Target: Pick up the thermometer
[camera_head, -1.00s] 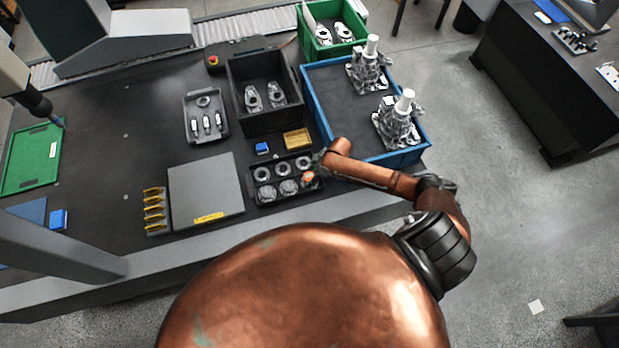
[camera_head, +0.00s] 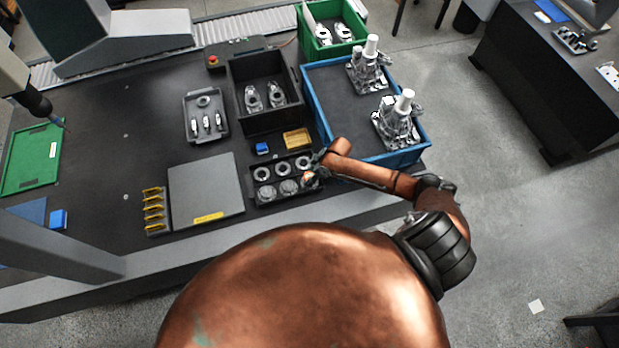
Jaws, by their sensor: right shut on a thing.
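My right gripper (camera_head: 313,169) is at the right end of a black compartment tray (camera_head: 252,190). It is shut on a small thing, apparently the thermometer. That thing is too small and too covered by the fingers to make out clearly. The tray holds several round metal parts (camera_head: 261,173) in two rows, and the gripper is over its right column. My right arm reaches in from the right. My left gripper is not in view.
A blue crate (camera_head: 318,110) with two metal assemblies stands just behind the gripper. A yellow block (camera_head: 297,138) and a blue block (camera_head: 262,148) lie behind the tray. A grey plate (camera_head: 205,185) is to the left. The table's front edge is close.

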